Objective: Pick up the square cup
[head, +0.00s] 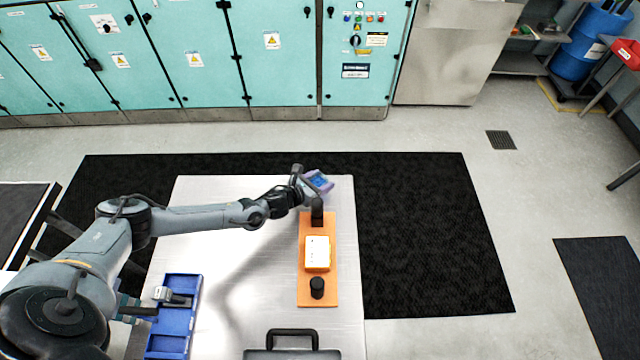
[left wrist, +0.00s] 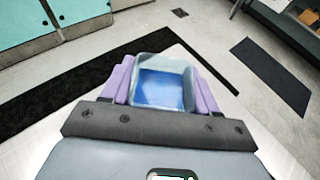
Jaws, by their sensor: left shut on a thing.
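The square cup (left wrist: 160,84) has pale, see-through walls and a blue inside. My left gripper (head: 319,182) is at the far right end of the metal table, beyond the orange board. In the left wrist view, the left gripper's (left wrist: 163,90) purple fingers press on both sides of the cup, with its open mouth showing between them. In the head view the cup (head: 320,181) shows as a small blue patch between the fingers. Whether it touches the table is hard to tell. My right gripper is not in view.
An orange board (head: 304,290) with a white-topped block (head: 317,252) and black knobs lies on the table (head: 230,300). A blue tray (head: 180,320) lies at the left. A dark case with a handle (head: 292,332) is at the near edge. The table between tray and board is clear.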

